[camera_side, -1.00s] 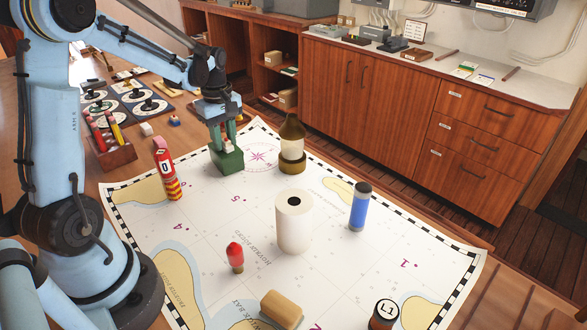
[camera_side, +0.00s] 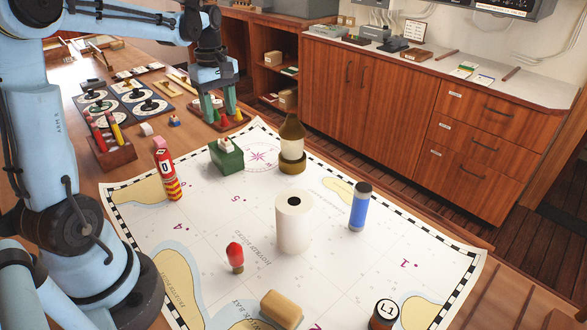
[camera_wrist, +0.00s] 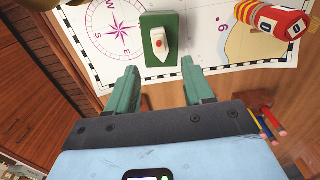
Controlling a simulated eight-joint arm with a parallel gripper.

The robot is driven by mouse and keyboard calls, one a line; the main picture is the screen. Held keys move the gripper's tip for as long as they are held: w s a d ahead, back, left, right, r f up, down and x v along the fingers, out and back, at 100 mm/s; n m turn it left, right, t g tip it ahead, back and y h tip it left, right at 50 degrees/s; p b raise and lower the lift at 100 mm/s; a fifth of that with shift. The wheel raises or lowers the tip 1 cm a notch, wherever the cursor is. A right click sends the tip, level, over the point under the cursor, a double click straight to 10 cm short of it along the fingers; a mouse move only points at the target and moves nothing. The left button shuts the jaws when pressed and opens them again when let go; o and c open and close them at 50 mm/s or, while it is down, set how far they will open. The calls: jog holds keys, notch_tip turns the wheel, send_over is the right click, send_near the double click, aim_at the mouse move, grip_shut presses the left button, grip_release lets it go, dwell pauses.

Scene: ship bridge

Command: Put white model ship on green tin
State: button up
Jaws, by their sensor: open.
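The green tin (camera_side: 227,161) stands on the chart, left of the brown bottle. The white model ship (camera_side: 225,144) rests upright on top of the tin. In the wrist view the ship (camera_wrist: 159,43), with a small red spot, lies within the outline of the tin's top (camera_wrist: 147,56). My gripper (camera_side: 219,114) is open and empty, apart from the ship and tin and above and behind them in the side view. In the wrist view its two green fingers (camera_wrist: 157,76) are spread, with nothing between them.
A brown bottle (camera_side: 291,140) stands close right of the tin. A white roll (camera_side: 294,224) and a blue cylinder (camera_side: 359,207) stand farther forward. A wooden pencil box (camera_side: 113,153) is at the left.

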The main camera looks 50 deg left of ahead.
jog(key=s+d+r+m+t, duration=0.2)
jog(key=d+r+m+t, duration=0.15)
jog(key=d+m, duration=0.65)
jog(key=s+d+f+m+t, duration=0.1)
jog(key=s+d+m+t, duration=0.1)
jog(key=d+m, duration=0.2)
jog(key=s+d+f+m+t, duration=0.1)
jog(key=s+d+f+m, duration=0.1)
jog(key=d+m, duration=0.2)
jog(key=shift+s+d+f+t, duration=0.25)
jog(key=shift+d+t, duration=0.1)
jog(key=shift+d, duration=0.5)
